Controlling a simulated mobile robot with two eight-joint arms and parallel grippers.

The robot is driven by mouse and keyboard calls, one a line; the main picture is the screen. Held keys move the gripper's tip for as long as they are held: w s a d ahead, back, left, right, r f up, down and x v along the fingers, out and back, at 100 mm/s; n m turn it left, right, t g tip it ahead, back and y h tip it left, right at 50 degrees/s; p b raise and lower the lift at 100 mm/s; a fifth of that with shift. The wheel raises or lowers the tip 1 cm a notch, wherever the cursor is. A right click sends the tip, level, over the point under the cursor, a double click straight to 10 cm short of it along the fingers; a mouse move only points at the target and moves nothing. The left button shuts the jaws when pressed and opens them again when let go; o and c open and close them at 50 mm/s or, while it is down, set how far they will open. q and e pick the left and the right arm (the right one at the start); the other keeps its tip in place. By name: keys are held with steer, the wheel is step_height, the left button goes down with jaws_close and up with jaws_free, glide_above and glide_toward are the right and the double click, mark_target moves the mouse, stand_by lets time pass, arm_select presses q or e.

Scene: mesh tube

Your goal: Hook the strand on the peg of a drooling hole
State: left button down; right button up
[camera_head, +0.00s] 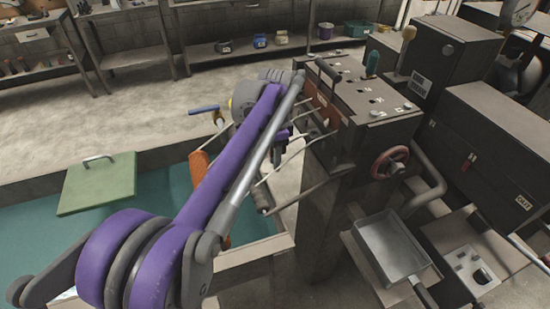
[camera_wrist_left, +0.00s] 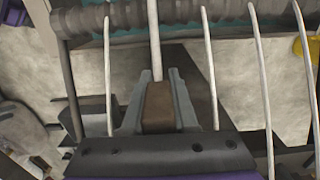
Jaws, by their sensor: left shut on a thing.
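Several thin white strands (camera_head: 283,162) stretch from the front of the dark machine (camera_head: 345,125) toward the lower left, partly hidden by my purple left arm. In the left wrist view, pale strands (camera_wrist_left: 210,70) run down from a ridged roller (camera_wrist_left: 185,14) at the top. My left gripper (camera_wrist_left: 158,88) is shut on one strand (camera_wrist_left: 154,40), which enters between its grey fingers at a brown part. In the head view the left gripper's fingers are hard to make out beside the machine front. I cannot pick out a peg clearly. My right gripper is out of view.
A red handwheel (camera_head: 390,162) sticks out of the machine, with a metal tray (camera_head: 388,248) below it. A green board (camera_head: 97,182) lies across the teal-filled basin's edge at left. An orange cylinder (camera_head: 198,167) stands behind my arm. Floor is open toward the back benches.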

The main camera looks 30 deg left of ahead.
arm_select(q)
steer(key=shift+f, duration=0.45)
steer(key=c, duration=0.6)
jaws_free()
